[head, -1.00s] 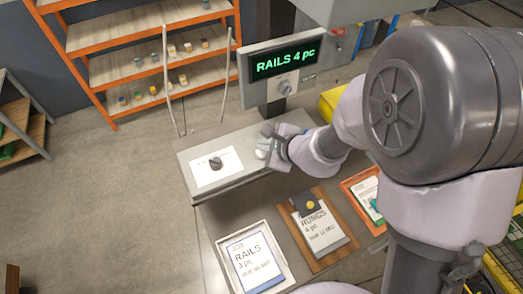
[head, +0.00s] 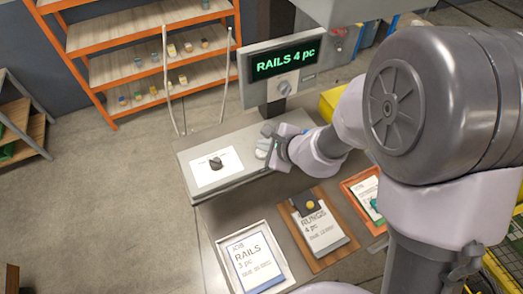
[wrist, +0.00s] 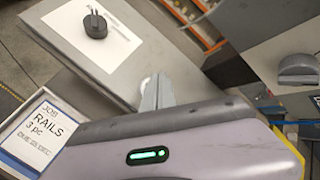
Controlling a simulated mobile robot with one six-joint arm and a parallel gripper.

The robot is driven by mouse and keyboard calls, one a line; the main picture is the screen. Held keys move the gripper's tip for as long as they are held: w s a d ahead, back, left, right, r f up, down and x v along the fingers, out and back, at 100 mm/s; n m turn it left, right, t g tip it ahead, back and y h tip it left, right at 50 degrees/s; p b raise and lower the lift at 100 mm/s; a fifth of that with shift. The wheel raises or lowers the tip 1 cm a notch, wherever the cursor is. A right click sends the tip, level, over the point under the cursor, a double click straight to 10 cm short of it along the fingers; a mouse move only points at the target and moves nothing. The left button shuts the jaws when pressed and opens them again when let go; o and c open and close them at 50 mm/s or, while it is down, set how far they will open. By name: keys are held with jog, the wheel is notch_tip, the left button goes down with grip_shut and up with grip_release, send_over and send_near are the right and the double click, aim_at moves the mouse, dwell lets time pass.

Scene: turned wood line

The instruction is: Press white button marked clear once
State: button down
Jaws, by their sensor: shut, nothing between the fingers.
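The white button (head: 261,153) is on the grey console (head: 225,186), to the right of a white plate with a black knob. It is partly hidden by my gripper (head: 267,143), which is shut and empty right at the button. In the wrist view the closed fingers (wrist: 158,92) overlap a sliver of the white button (wrist: 145,86). I cannot tell whether they touch it. Any marking on the button cannot be read. The display (head: 283,67) above the console reads "RAILS 4 pc" in green.
The black knob (head: 216,163) stands left of my gripper. In front lie a "RAILS 3 pc" card (head: 254,259), a "RUNGS 4 pc" card (head: 321,232) on a wooden board, and an orange-edged tray (head: 347,187). The display's post rises close behind my gripper.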

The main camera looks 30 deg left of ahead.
aim_at(264, 154)
jog(key=shift+f, duration=0.1)
jog(key=shift+f+b, duration=0.35)
jog(key=shift+b, duration=0.4)
jog(key=shift+f+b, duration=0.35)
jog(key=shift+b, duration=0.2)
jog(key=shift+r, duration=0.1)
dwell(0.5)
jog(key=shift+r+p, duration=0.45)
jog(key=shift+r, duration=0.25)
notch_tip(264, 154, up, 5)
jog(key=p, duration=0.3)
jog(key=shift+r+p, duration=0.1)
jog(key=shift+p, duration=0.25)
